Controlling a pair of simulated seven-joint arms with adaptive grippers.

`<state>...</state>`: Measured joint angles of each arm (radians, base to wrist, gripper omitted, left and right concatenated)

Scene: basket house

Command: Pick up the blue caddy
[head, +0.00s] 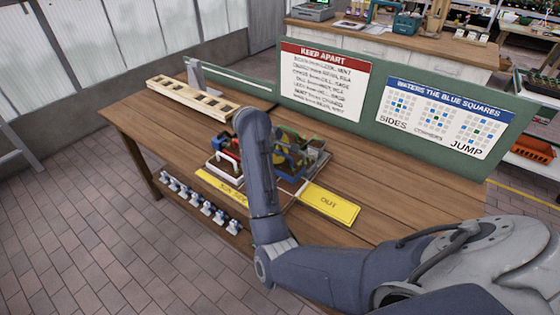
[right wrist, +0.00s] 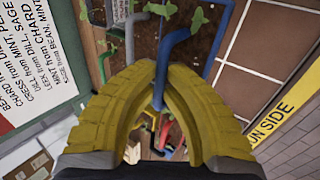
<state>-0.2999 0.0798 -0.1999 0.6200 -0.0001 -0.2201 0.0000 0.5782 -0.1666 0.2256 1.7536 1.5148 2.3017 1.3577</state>
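The blue caddy (head: 291,175) stands on the wooden table, partly hidden behind my right arm, with plants in it. In the right wrist view its blue handle (right wrist: 178,42) runs between the two yellow fingers of my right gripper (right wrist: 157,75). The fingers are close together on either side of the handle and look shut on it. Soil and green leaves show beyond the fingertips. In the head view the right gripper is mostly hidden behind its own arm. My left gripper is in neither view.
A caddy with a red handle (head: 221,142) stands left of my arm. A yellow OUT sign (head: 330,203) and a yellow SUN SIDE sign (head: 222,186) lie along the front. A slotted wooden rack (head: 192,97) is at the back left. Green boards (head: 375,97) edge the back.

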